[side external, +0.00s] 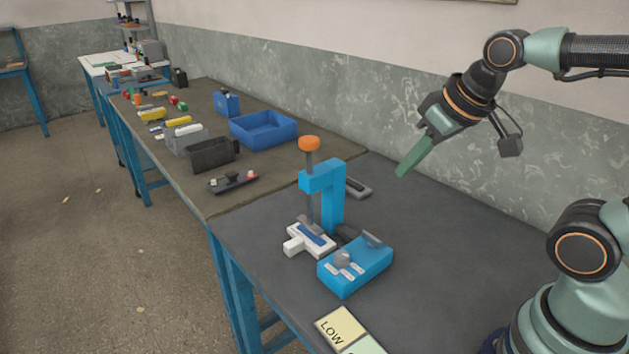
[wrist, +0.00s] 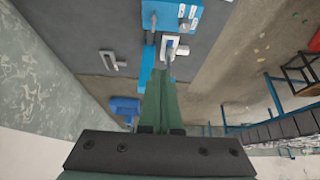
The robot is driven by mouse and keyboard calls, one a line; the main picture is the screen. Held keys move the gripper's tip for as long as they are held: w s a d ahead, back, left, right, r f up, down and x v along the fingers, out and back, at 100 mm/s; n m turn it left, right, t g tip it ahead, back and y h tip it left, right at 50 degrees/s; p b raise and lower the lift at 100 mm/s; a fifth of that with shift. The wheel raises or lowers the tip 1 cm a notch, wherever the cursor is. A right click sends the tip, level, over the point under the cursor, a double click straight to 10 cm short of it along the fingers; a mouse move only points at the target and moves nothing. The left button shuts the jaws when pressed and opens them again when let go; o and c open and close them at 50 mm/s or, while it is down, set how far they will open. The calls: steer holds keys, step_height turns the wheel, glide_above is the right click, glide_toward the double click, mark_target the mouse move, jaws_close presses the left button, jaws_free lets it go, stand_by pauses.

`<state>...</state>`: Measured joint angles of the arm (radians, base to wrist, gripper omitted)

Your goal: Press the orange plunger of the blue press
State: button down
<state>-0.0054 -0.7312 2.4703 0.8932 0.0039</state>
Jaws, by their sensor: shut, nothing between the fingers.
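The blue press (side external: 334,192) stands upright on the dark table in the side view. Its orange plunger knob (side external: 309,143) is at the top of a grey rod, raised well above the blue arm. A white holder (side external: 309,240) with a blue piece on it sits under the rod. My gripper (side external: 403,172) is shut and empty, in the air to the right of the press and apart from it. In the wrist view, my green fingers (wrist: 162,90) are together and partly cover the press; the orange knob cannot be seen there.
A blue box with a knob (side external: 355,265) sits in front of the press. A LOW card (side external: 341,329) lies near the front edge. A grey handle (side external: 357,188) lies behind the press. A blue bin (side external: 264,131) and a black box (side external: 213,154) stand on the farther table.

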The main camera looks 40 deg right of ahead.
steer(key=w+a+r+t, duration=0.3)
steer(key=w+r, duration=0.8)
steer(key=r, duration=0.1)
steer(key=shift+w+a+y, duration=0.25)
steer(key=shift+w+y, duration=0.05)
steer(key=shift+y, duration=0.1)
steer(key=shift+s+d+f+x, duration=0.15)
steer(key=shift+s+f+x, duration=0.15)
steer(key=shift+x, duration=1.85)
steer(key=shift+s+d+f+x, duration=0.1)
steer(key=shift+s+f+x, duration=0.2)
steer(key=shift+x, duration=1.85)
steer(key=shift+s+d+f+x, duration=0.15)
steer(key=shift+s+f+x, duration=0.2)
steer(key=shift+x, duration=1.8)
